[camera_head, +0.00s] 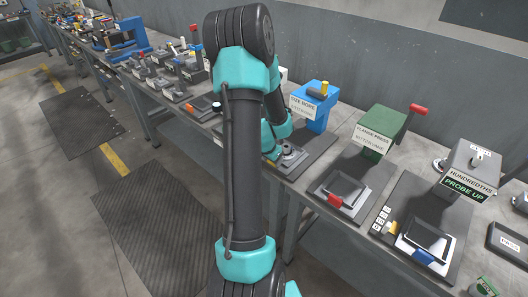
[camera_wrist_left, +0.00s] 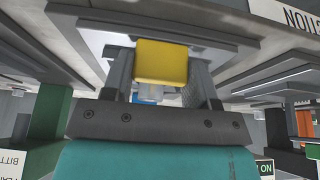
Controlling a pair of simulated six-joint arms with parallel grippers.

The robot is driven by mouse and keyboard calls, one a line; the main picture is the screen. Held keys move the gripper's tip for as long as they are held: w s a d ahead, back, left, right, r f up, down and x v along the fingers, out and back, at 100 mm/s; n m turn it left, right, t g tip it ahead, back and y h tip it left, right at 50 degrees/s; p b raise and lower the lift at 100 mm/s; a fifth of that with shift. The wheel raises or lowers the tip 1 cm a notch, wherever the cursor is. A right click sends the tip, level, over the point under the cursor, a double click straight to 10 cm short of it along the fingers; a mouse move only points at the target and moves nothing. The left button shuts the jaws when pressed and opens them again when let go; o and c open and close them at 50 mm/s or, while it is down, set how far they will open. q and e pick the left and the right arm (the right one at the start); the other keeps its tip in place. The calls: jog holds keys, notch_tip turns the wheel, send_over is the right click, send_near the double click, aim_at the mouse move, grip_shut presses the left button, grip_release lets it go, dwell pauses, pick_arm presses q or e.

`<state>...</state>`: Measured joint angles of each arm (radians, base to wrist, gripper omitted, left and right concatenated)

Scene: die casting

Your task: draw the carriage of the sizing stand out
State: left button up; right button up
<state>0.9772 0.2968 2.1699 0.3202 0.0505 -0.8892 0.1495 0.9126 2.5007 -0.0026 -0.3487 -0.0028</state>
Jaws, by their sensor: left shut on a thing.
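The sizing stand is the blue press (camera_head: 316,119) with a "SIZE BORE" label, at the centre right of the head view. A grey carriage with a round part (camera_head: 291,153) sits low in front of it, partly hidden by my arm. In the left wrist view my left gripper (camera_wrist_left: 162,82) is shut on a yellow grip (camera_wrist_left: 162,60), one dark finger on each side of it. In the head view my forearm hides that gripper. My right gripper is in neither view.
To the right stand a green flange press (camera_head: 379,131) with a red lever and a grey probe stand (camera_head: 470,165) reading "PROBE UP". Several small metal parts and a blue frame (camera_head: 128,38) lie along the bench to the left. The floor with dark mats (camera_head: 150,215) is clear.

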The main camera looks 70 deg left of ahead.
pick_arm(q)
jog(key=shift+s+d, duration=0.2)
jog(key=shift+s, duration=0.1)
jog(key=o, duration=1.3)
jog(key=shift+r, duration=0.1)
jog(key=v, duration=1.7)
jog(key=shift+s+r, duration=0.1)
